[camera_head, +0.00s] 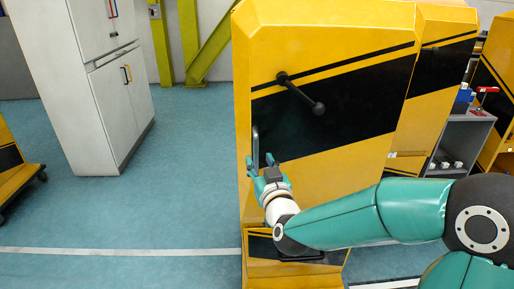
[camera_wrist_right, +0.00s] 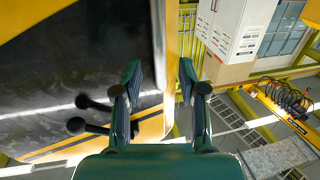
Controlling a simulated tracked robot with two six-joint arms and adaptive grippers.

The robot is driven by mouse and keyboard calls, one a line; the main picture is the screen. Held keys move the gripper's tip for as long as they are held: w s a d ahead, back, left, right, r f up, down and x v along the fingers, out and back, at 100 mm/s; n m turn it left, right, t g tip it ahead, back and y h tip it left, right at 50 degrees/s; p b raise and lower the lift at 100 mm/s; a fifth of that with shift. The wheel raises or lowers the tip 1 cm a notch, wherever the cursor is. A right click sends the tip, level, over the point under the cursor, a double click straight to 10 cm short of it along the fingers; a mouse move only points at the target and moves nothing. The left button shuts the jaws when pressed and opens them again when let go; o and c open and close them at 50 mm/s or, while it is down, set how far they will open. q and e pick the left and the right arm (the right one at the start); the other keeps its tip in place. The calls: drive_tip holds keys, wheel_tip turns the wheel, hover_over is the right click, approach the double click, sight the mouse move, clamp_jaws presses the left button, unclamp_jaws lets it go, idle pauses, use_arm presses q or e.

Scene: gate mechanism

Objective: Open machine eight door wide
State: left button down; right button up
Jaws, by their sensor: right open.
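The machine's yellow door (camera_head: 330,170) with a broad black diagonal band faces me in the head view and looks closed. A black lever with a ball end (camera_head: 301,94) sits on its upper part. A slim upright grey handle (camera_head: 255,150) is near the door's left edge. My right gripper (camera_head: 262,165) is open at the lower end of this handle; I cannot tell whether it touches. In the right wrist view the open fingers (camera_wrist_right: 160,78) stand apart near the door's yellow edge, with nothing visibly gripped. My left gripper is not in view.
A white cabinet (camera_head: 105,80) stands at the left, with open blue floor (camera_head: 190,175) between it and the machine. Another yellow machine (camera_head: 432,85) and a grey shelf unit (camera_head: 462,140) are at the right. A yellow wheeled object (camera_head: 15,165) is at the far left.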

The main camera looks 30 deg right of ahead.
sight(257, 154)
drive_tip(key=x, duration=0.4)
drive_tip(key=shift+w+d+p, duration=0.15)
drive_tip(key=shift+w+p, duration=0.2)
drive_tip(key=shift+p, duration=0.05)
clamp_jaws()
